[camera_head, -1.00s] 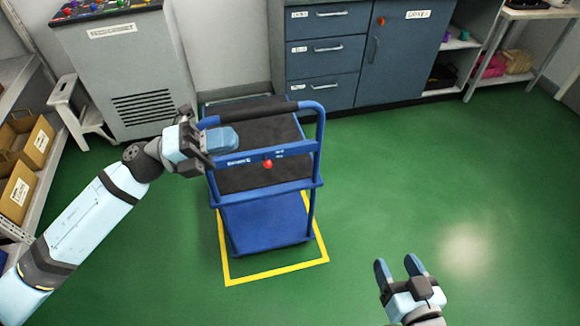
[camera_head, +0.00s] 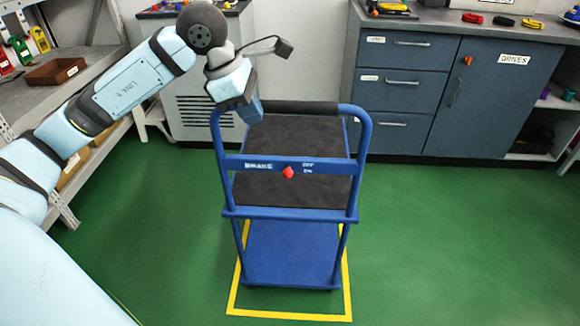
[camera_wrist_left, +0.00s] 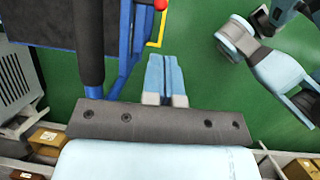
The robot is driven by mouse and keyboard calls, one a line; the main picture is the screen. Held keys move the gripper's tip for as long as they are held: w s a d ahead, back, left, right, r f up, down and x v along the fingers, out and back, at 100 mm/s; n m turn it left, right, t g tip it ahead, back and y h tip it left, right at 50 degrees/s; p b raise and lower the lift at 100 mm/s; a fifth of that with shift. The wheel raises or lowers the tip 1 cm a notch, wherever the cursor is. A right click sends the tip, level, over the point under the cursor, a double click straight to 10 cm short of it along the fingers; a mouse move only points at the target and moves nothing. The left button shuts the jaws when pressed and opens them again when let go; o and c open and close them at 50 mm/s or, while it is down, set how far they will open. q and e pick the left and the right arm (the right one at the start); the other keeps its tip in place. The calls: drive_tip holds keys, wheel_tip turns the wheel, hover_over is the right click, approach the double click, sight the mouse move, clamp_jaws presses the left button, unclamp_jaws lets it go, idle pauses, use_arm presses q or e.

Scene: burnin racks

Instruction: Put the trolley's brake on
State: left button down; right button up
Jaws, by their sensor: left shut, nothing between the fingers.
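The blue trolley (camera_head: 290,213) stands with its push-handle end facing me. Its blue cross panel is marked BRAKE, with OFF above ON at the right. A red brake knob (camera_head: 288,172) sits between the words; I cannot tell which setting it is at. My left gripper (camera_head: 250,110) is shut and empty, pointing down by the left end of the black handle grip, above and left of the knob. In the left wrist view its closed fingers (camera_wrist_left: 165,75) are beside the handle frame, apart from the red knob (camera_wrist_left: 160,4) at the top edge.
A yellow floor outline (camera_head: 290,315) surrounds the trolley's base. Blue-grey cabinets (camera_head: 405,90) stand behind on the right, and a grey vented cabinet (camera_head: 205,110) behind on the left. Shelving (camera_head: 75,80) lines the left. Green floor is clear at the right.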

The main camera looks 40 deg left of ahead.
use_arm(q)
drive_tip(key=b, duration=0.4)
approach(286, 170)
drive_tip(key=x, duration=0.7)
drive_tip(key=shift+w+f, duration=0.1)
drive_tip(key=shift+f, duration=0.2)
use_arm(e)
drive_tip(key=shift+g, duration=0.8)
drive_tip(key=f, duration=0.4)
drive_tip(key=shift+w+a+f, duration=0.1)
drive_tip(key=shift+a+f, duration=0.1)
drive_tip(key=shift+a, duration=0.2)
use_arm(q)
drive_tip(key=shift+b, duration=0.3)
use_arm(e)
drive_tip(key=shift+f, duration=0.1)
